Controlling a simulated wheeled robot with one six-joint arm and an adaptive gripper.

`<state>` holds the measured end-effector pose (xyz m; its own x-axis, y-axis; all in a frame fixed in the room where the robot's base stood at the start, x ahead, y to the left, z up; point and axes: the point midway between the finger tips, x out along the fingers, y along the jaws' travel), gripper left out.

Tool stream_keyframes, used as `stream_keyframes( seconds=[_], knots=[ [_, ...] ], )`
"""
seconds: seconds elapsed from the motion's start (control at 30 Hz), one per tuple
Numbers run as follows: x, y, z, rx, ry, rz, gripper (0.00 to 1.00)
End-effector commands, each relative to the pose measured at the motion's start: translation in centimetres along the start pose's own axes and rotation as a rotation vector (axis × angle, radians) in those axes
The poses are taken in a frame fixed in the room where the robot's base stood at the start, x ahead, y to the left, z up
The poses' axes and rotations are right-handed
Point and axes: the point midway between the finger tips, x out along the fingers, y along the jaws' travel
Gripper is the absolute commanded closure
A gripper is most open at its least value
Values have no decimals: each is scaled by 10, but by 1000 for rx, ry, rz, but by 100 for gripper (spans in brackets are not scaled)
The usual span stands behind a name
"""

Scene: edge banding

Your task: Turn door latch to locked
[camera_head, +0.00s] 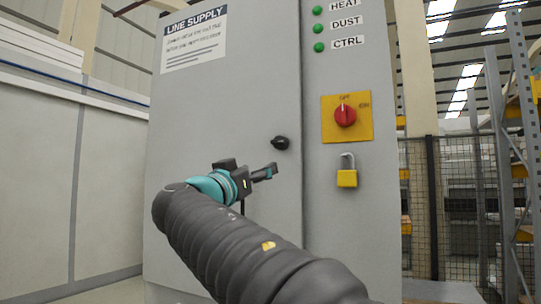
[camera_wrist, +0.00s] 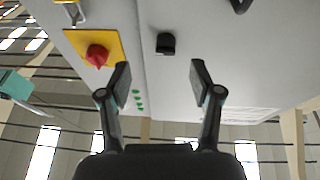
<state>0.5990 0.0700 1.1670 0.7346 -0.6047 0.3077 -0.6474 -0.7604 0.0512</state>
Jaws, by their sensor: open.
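The black door latch (camera_head: 280,143) is a small knob on the grey cabinet door (camera_head: 225,125), close to the door's right edge. Its exact turn angle is hard to read. My gripper (camera_head: 268,172) is just below the latch in the head view, apart from it as far as I can tell. In the wrist view, which is upside down, my gripper (camera_wrist: 160,75) is open and empty, its two fingers spread. The latch (camera_wrist: 165,43) shows beyond the gap between the fingertips.
Right of the door are a red rotary switch (camera_head: 345,115) on a yellow plate, a yellow padlock (camera_head: 347,178) below it, and green lamps (camera_head: 318,28) above. A mesh fence (camera_head: 450,200) stands at the right. The door face around the latch is clear.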

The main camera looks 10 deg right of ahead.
Motion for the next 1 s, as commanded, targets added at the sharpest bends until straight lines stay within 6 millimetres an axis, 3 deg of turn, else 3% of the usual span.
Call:
stream_keyframes(
  seconds=[0.1,0.27,0.8,1.0],
  knots=[
    [-3,-11,-17,42,63,4,36],
    [7,-13,-25,54,82,8,36],
    [102,-11,-33,51,80,8,36],
    [125,-11,-34,52,80,6,36]
  ],
)
